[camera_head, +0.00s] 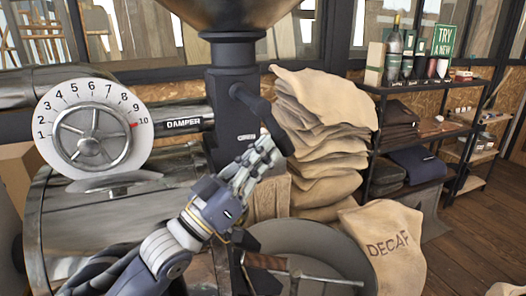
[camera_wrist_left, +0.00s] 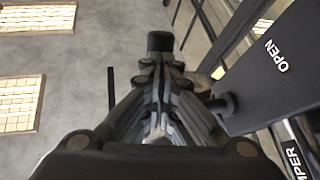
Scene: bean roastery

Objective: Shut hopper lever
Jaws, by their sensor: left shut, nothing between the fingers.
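The hopper (camera_head: 236,8) is at the top of the head view, above a dark neck (camera_head: 230,75). A dark lever (camera_head: 262,112) slants from the neck down to the right. My left gripper (camera_head: 266,150) is shut and empty, with its fingertips beside the lever's lower end; whether they touch cannot be told. In the left wrist view, the shut left gripper (camera_wrist_left: 160,70) points at a black end piece (camera_wrist_left: 160,41), probably the lever's grip. The dark neck plate marked OPEN (camera_wrist_left: 275,55) is to its right. My right gripper is not in view.
A damper dial (camera_head: 92,130) and its DAMPER bar (camera_head: 184,124) stand left of the neck. Stacked sacks (camera_head: 318,140) are behind to the right. A round grey tray (camera_head: 310,245) and a DECAF sack (camera_head: 385,245) are below. A shelf rack (camera_head: 420,90) stands at right.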

